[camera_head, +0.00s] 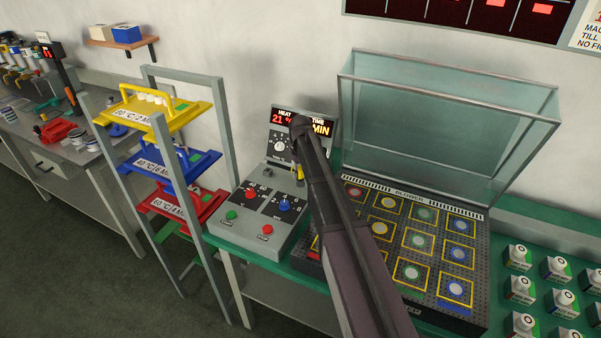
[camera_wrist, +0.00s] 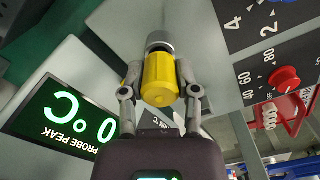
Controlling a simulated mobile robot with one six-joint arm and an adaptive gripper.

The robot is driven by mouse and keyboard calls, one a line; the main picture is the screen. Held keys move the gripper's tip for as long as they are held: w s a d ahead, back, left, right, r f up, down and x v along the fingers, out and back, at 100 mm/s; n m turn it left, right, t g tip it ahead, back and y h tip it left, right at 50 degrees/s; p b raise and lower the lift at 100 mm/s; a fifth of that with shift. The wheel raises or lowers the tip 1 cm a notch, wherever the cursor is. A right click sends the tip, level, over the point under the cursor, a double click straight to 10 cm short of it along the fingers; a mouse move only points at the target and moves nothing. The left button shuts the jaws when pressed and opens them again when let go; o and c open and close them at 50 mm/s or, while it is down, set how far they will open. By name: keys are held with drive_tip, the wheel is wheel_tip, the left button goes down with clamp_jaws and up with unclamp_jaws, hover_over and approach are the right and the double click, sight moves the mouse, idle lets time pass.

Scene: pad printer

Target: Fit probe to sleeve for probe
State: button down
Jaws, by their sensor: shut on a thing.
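The yellow probe (camera_wrist: 159,82) is between the two fingers of my gripper (camera_wrist: 158,70) in the wrist view, one finger on each side. A grey round collar (camera_wrist: 159,41) is at the probe's far end; I cannot tell whether it is the sleeve or part of the probe. In the head view a small bit of the yellow probe (camera_head: 298,168) shows beside the dark end of my arm, over the grey control console (camera_head: 255,215). My arm hides part of the console there, and the fingers cannot be made out in that view.
A green "PROBE PEAK" display (camera_wrist: 68,118) reads 0°C. A red knob (camera_wrist: 285,79) is close by on the right in the wrist view. In the head view, the blower bed (camera_head: 405,225) with its raised clear lid (camera_head: 440,120) is right; a rack of coloured trays (camera_head: 170,160) is left.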

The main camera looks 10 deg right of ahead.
drive_tip(key=shift+f+b, duration=0.5)
drive_tip(key=shift+c, duration=1.3)
unclamp_jaws()
drive_tip(key=s+m, duration=0.1)
drive_tip(key=s, duration=0.8)
drive_tip(key=s+m, duration=0.2)
drive_tip(key=s, duration=0.8)
drive_tip(key=s+m, duration=0.1)
drive_tip(key=s, duration=0.9)
drive_tip(key=shift+s+d+r+m, duration=0.1)
drive_tip(key=shift+d+m, duration=0.15)
drive_tip(key=shift+m, duration=0.15)
